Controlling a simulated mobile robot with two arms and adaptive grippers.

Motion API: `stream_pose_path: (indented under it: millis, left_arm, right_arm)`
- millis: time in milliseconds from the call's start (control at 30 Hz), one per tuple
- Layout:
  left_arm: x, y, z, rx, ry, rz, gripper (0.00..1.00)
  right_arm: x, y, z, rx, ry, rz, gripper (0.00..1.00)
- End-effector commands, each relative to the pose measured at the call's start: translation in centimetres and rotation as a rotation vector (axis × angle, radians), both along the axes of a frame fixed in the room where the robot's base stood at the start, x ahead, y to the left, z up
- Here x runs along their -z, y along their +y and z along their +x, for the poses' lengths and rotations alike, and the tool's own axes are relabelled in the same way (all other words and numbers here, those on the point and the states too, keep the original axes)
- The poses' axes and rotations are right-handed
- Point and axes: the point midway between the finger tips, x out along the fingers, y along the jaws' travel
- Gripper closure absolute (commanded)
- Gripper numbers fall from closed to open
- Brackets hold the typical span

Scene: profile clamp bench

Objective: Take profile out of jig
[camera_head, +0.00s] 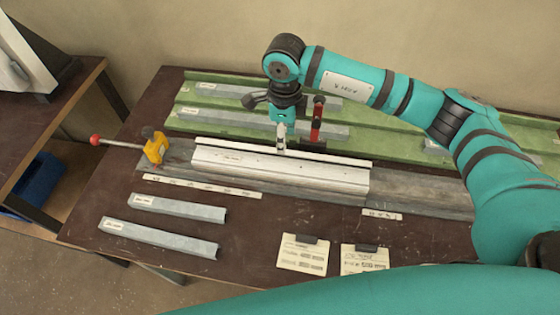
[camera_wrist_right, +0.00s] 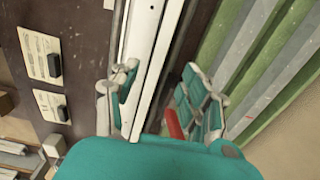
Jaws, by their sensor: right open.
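The silver-white profile (camera_head: 280,172) lies lengthwise in the jig, on the long grey base (camera_head: 425,195). A yellow clamp (camera_head: 156,147) stands at its left end, its lever with a red knob lying out to the left. A red upright clamp part (camera_head: 317,118) stands behind the profile. My right gripper (camera_head: 281,148) points down over the middle of the profile. In the wrist view the open right gripper (camera_wrist_right: 155,92) has its fingers apart on either side of the pale profile (camera_wrist_right: 150,50); whether they touch it I cannot tell. My left gripper is not in view.
Two loose grey profiles (camera_head: 160,238) lie on the brown table at the front left. Two label cards (camera_head: 302,256) lie at the front. A green rack (camera_head: 210,127) with grey profiles is behind the jig. A blue bin (camera_head: 38,180) sits under the left bench.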

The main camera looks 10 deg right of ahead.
Motion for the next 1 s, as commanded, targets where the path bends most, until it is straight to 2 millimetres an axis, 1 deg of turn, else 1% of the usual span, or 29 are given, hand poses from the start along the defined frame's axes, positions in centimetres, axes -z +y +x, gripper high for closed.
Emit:
stream_pose_path:
  millis: [67, 200, 300, 433, 600, 633, 900, 967, 1000]
  left_arm:
    - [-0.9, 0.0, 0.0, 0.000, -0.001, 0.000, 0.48]
    - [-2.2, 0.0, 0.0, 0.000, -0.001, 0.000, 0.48]
    - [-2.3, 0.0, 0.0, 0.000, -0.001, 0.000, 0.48]
    - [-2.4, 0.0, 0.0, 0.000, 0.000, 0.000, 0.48]
    - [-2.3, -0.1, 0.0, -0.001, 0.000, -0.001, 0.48]
    - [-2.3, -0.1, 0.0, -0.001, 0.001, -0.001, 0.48]
    - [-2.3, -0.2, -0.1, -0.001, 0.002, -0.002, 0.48]
    - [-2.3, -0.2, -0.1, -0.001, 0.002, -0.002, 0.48]
    - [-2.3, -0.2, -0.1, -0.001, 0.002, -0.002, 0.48]
  right_arm:
    - [0.6, 0.2, -0.1, 0.001, 0.004, -0.001, 0.54]
    - [2.7, 0.6, -0.2, 0.001, 0.006, -0.001, 0.54]
    - [4.2, 0.5, -0.1, 0.001, 0.004, 0.001, 0.54]
    - [4.9, 0.5, 0.0, 0.001, 0.001, 0.000, 0.54]
    - [5.0, 0.5, 0.0, 0.000, 0.000, 0.000, 0.54]
    - [5.0, 0.5, 0.0, 0.000, 0.000, 0.000, 0.55]
    - [4.9, 0.5, 0.0, 0.000, 0.000, 0.000, 0.90]
    - [4.9, 0.5, 0.0, 0.000, 0.001, 0.000, 0.98]
    - [4.9, 0.5, 0.0, 0.000, 0.001, 0.000, 1.00]
